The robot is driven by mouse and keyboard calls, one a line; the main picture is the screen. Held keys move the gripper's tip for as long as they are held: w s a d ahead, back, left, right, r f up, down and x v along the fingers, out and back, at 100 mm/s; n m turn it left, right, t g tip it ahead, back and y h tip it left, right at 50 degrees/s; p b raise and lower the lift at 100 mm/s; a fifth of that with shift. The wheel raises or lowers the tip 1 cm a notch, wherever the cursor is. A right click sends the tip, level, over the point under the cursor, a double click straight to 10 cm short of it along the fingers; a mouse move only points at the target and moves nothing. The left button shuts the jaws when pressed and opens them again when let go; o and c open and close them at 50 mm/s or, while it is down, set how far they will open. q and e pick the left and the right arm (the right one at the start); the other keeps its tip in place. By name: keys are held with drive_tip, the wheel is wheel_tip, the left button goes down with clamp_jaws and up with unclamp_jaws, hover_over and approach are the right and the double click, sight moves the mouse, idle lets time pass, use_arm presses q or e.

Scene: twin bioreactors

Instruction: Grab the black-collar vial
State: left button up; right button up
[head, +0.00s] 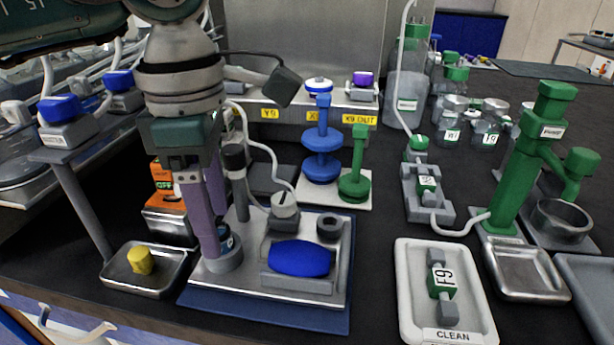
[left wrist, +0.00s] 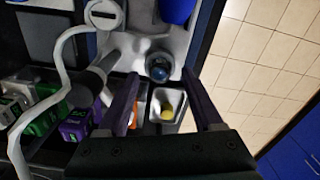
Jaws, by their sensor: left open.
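The vial (head: 227,241) stands in a round grey holder at the left of a metal plate; only a small dark, bluish part of it shows in the head view. In the left wrist view its round dark top (left wrist: 158,68) shows ahead, between the lines of the fingers. My left gripper (head: 217,235) points down over the holder, its purple fingers apart. In the left wrist view the gripper (left wrist: 160,80) is open with nothing clamped. The near finger hides part of the vial; I cannot tell whether either finger touches it. My right gripper is not in view.
A steel tray (head: 118,277) with a yellow piece (head: 139,260) lies left of the plate (head: 240,283). A blue oval part (head: 299,258), a dark post (head: 236,185) and a white tube (head: 270,150) are close by. A white CLEAN tray (head: 409,290) lies to the right.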

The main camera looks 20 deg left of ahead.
use_arm(q)
drive_tip(key=shift+f, duration=0.15)
clamp_jaws()
idle(0.4)
